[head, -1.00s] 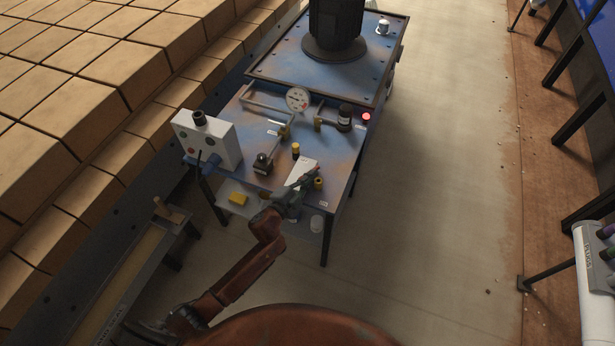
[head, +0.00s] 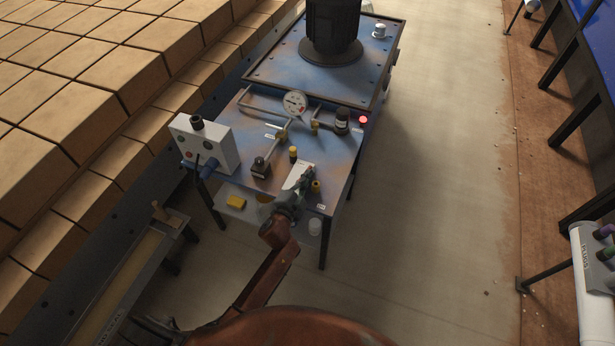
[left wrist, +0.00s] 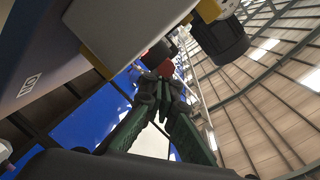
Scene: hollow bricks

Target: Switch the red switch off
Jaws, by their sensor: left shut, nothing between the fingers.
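My left gripper (head: 308,174) is shut and empty at the front right of the blue bench (head: 330,160), beside a small white box (head: 298,177). In the left wrist view its green fingers (left wrist: 165,88) come together just below a red part (left wrist: 166,68), which looks like the red switch. The fingertips overlap it in the picture; I cannot tell whether they touch. In the head view the gripper hides this part, so its position cannot be read. My right gripper is in neither view.
A red lamp (head: 364,119) glows on the bench. A white control box (head: 205,146), a gauge (head: 295,103), a black-topped knob (head: 261,167) and a yellow-topped post (head: 293,154) stand nearby. The floor right of the bench is clear.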

